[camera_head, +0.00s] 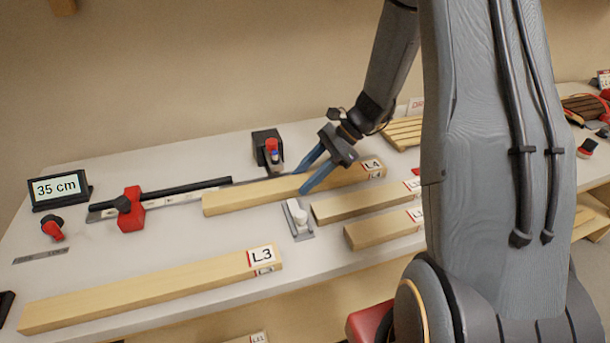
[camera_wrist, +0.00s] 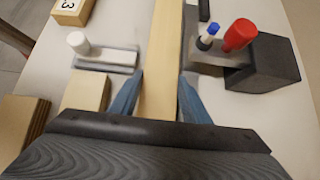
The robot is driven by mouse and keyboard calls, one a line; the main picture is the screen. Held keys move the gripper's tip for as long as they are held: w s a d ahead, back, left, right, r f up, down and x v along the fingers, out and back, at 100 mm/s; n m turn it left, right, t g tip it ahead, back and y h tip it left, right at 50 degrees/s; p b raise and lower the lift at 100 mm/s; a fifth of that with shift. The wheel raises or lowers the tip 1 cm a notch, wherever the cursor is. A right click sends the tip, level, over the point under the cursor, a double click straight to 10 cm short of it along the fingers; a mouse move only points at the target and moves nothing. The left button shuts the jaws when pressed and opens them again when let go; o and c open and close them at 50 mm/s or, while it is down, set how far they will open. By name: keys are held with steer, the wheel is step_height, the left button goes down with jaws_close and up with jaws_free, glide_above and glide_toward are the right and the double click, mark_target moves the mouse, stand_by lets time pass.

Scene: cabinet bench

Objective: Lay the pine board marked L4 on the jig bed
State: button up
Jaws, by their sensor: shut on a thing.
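The pine board marked L4 (camera_head: 238,195) lies lengthwise along the middle of the bench, its label at the right end. My gripper (camera_head: 301,181) is shut across its width, right of its middle. In the wrist view the board (camera_wrist: 161,35) runs straight between the blue fingers (camera_wrist: 160,80). A grey metal strip with a black fence (camera_head: 190,188) runs behind and left of the board, seemingly part of the jig. I cannot tell whether the board rests on the bed or hovers just above it.
A black block with a red-and-blue knob (camera_head: 268,147) stands behind the board. A white-knobbed clamp (camera_head: 298,217) stands in front. A red stop (camera_head: 131,210) sits on the strip. Board L3 (camera_head: 150,288) lies at the front; two shorter boards (camera_head: 360,203) lie at right.

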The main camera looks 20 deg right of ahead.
steer(key=o, duration=1.5)
steer(key=shift+r, duration=0.25)
steer(key=b+v, duration=0.2)
steer(key=v, duration=1)
steer(key=shift+r+b, duration=0.4)
